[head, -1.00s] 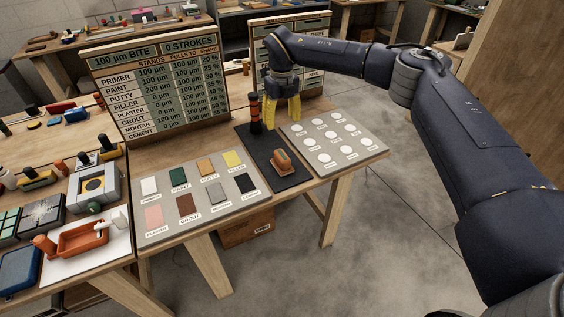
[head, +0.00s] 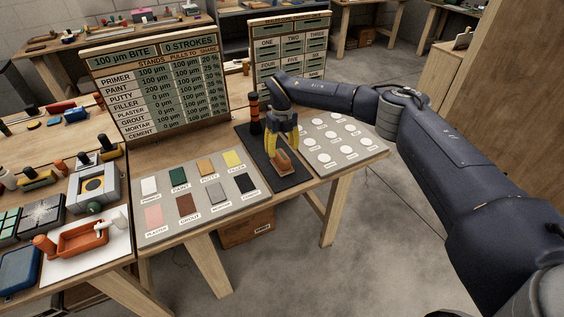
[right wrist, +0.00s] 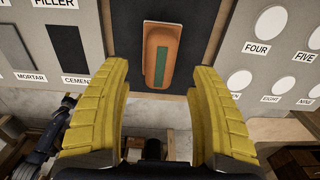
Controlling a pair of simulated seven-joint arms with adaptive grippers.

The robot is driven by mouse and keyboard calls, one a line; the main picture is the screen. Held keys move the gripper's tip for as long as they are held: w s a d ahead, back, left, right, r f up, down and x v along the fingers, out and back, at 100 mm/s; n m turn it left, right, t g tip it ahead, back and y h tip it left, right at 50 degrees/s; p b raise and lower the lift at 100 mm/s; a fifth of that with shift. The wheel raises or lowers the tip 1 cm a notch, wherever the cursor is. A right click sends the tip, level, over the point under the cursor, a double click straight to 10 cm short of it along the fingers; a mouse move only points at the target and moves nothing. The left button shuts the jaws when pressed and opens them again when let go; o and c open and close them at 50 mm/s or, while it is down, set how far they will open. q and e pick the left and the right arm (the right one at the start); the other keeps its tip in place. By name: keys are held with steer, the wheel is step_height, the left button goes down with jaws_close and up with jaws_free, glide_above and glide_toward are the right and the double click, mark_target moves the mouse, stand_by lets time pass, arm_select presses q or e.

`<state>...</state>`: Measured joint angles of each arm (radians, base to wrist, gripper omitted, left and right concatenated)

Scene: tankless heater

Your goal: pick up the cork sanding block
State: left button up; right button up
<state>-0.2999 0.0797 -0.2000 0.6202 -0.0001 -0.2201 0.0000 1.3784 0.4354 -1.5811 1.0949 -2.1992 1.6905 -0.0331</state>
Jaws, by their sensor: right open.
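The cork sanding block (head: 284,166) is orange-brown and lies on a dark mat (head: 293,180) on the workbench. In the right wrist view the block (right wrist: 152,56) has a green strip on its face and lies beyond the fingertips, between their lines. My right gripper (head: 284,152) has yellow fingers and is above and just behind the block in the head view. In the right wrist view its fingers (right wrist: 158,80) are spread wide with nothing between them. Contact with the block cannot be made out. My left gripper is not in view.
A grey board with coloured sample tiles (head: 197,190) lies left of the mat. A grey board with white discs (head: 372,147) lies to its right. A black and orange cylinder (head: 254,112) stands at the mat's back. Two signboards (head: 157,82) (head: 291,62) stand behind.

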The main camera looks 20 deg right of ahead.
mark_target(282, 155)
steer(key=shift+f, duration=2.55)
jaws_close()
